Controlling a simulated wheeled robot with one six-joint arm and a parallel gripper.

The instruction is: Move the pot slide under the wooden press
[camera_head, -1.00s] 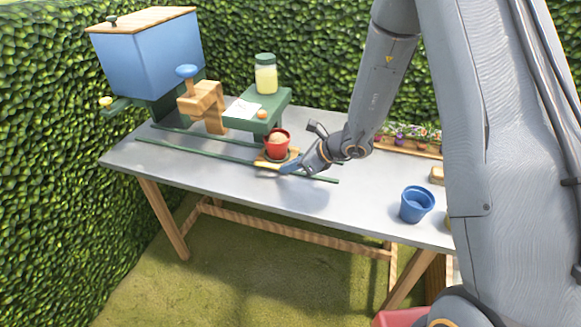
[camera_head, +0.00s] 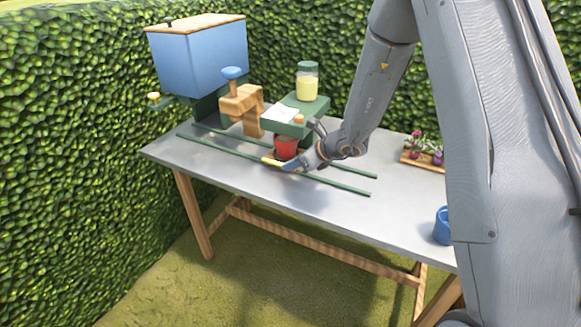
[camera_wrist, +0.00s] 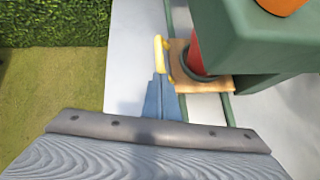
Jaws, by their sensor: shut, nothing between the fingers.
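The pot slide is a small wooden plate (camera_wrist: 215,84) with a yellow handle (camera_wrist: 158,50) on its near side; the handle also shows in the head view (camera_head: 270,160). A red pot (camera_head: 286,147) stands on the slide, its top hidden beneath the green stand (camera_head: 310,113). The wooden press (camera_head: 240,104), with a blue knob (camera_head: 232,73), stands further left along the rails. My gripper (camera_head: 291,166) is shut and empty, at the right side of the slide. In the wrist view its blue fingertips (camera_wrist: 160,79) are close against the handle; I cannot tell whether they touch.
Two green rails (camera_head: 340,184) run along the grey table (camera_head: 230,178). A blue hopper (camera_head: 200,62) is at the back left. Flowers (camera_head: 418,140) and a blue pot (camera_head: 443,226) are at the right.

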